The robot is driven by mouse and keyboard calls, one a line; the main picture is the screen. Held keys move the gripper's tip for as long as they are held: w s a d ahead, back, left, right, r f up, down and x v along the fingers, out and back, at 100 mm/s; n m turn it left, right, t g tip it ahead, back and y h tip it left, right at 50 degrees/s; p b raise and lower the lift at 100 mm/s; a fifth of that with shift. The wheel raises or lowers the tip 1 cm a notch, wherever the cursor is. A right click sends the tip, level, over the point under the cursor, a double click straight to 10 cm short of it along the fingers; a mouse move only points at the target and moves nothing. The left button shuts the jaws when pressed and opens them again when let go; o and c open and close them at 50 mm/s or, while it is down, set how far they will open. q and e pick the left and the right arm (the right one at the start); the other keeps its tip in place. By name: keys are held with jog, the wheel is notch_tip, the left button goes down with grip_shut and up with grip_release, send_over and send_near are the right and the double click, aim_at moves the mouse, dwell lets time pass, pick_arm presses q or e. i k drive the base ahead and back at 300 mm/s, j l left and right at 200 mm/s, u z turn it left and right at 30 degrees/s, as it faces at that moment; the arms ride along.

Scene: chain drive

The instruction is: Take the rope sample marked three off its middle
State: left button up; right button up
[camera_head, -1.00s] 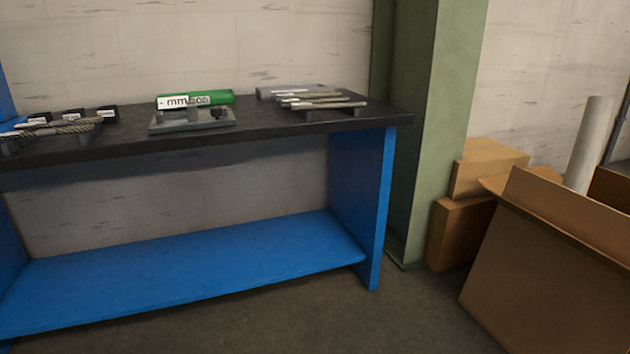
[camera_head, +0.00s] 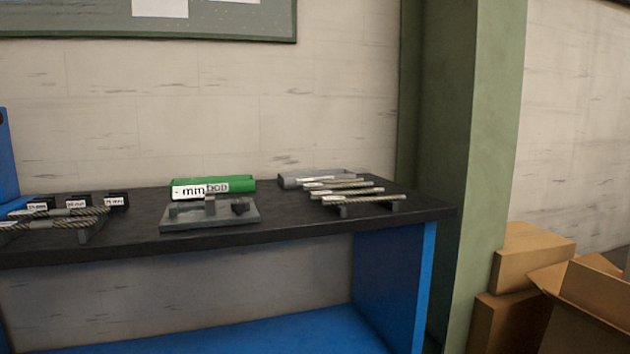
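Several rope samples (camera_head: 362,198) lie side by side on small dark supports at the right end of the bench top. More rope samples (camera_head: 78,222) lie on a rack at the left end. I cannot read a mark "three" on any sample at this distance. A grey flat fixture (camera_head: 185,219) with small raised parts stands mid-bench, in front of a green case (camera_head: 240,185) with a white label reading "mm". Neither of my grippers is in view.
The dark bench top (camera_head: 290,224) has bare room between the fixture and the right samples. Small black blocks with white labels (camera_head: 116,201) stand at the left. A green pillar (camera_head: 486,150) and cardboard boxes (camera_head: 535,257) are to the right.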

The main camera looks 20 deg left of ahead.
aim_at(299, 182)
jog(key=i+j+u, duration=0.15)
jog(key=i+j, duration=0.75)
jog(key=u, duration=1.15)
jog(key=k+l+u, duration=0.45)
jog(key=k+l, duration=0.1)
jog(key=l, duration=0.1)
